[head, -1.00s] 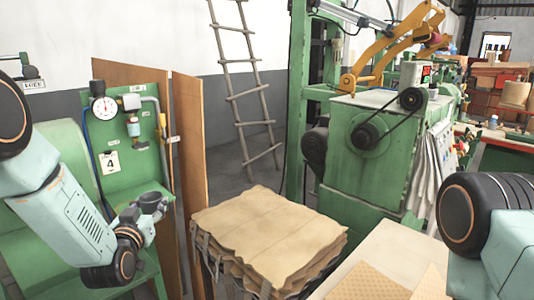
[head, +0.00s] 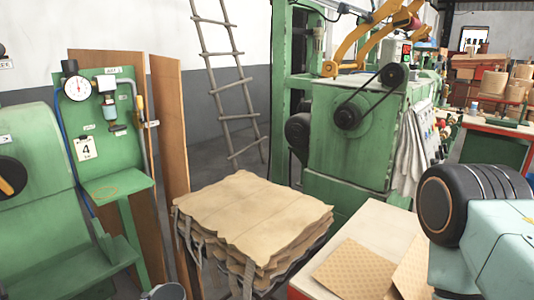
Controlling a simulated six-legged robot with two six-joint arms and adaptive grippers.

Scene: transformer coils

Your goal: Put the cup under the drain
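The drain (head: 117,128) is the lower end of a small clear-bowled filter unit on the green panel. The cup is below and right of the shelf in the picture. My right arm shows at the right; its gripper is out of view.
A round gauge (head: 77,88) and a card marked 4 (head: 85,148) are on the panel. Brown boards (head: 170,120) stand just right of it. A stack of brown sheets (head: 255,215) and a pale table (head: 375,235) are in front. A ladder (head: 228,85) leans behind.

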